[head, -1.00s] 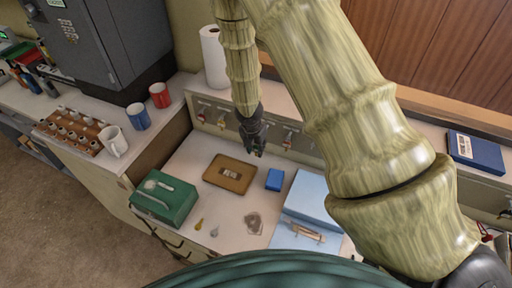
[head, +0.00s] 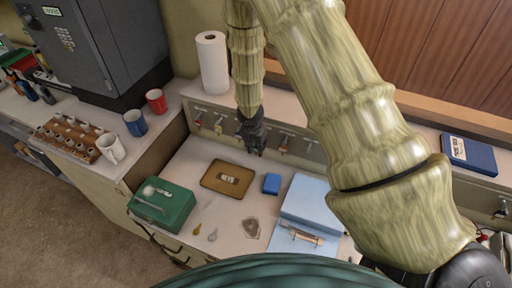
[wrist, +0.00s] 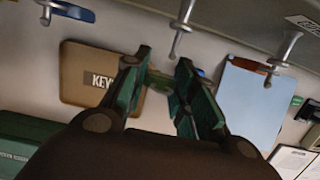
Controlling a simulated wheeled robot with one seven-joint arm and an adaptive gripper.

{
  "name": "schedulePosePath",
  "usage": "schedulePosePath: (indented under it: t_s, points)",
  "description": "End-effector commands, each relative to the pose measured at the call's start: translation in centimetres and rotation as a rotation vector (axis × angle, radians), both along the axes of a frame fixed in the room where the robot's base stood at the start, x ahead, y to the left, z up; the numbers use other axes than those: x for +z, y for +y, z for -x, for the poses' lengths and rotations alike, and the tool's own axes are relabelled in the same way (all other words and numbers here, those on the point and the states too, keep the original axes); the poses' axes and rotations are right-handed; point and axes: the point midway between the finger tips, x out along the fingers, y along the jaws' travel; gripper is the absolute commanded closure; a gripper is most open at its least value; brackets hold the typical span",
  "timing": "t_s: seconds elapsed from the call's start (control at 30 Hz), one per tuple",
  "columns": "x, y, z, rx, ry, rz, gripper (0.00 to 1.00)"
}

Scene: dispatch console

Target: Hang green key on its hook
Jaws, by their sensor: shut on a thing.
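My gripper (head: 254,146) is at the hook rail on the back wall, above the counter. In the wrist view my gripper (wrist: 165,75) is shut on the green key (wrist: 168,82), a small green piece between the fingertips, partly hidden by them. In the head view the key cannot be made out. A metal hook (wrist: 182,18) sticks out close by the fingertips in the wrist view, and another hook (wrist: 284,52) is to its right.
Other keys hang on the rail to the left (head: 198,121) and right (head: 284,146). A paper roll (head: 212,65) stands behind left.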

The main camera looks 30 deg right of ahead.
Motion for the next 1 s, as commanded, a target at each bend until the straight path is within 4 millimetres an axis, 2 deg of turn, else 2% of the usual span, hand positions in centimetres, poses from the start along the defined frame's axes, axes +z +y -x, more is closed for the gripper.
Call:
schedulePosePath:
  t_s: [1.0]
  points:
    - [0.04, -0.89, -0.66, 0.000, 0.000, 0.001, 1.00]
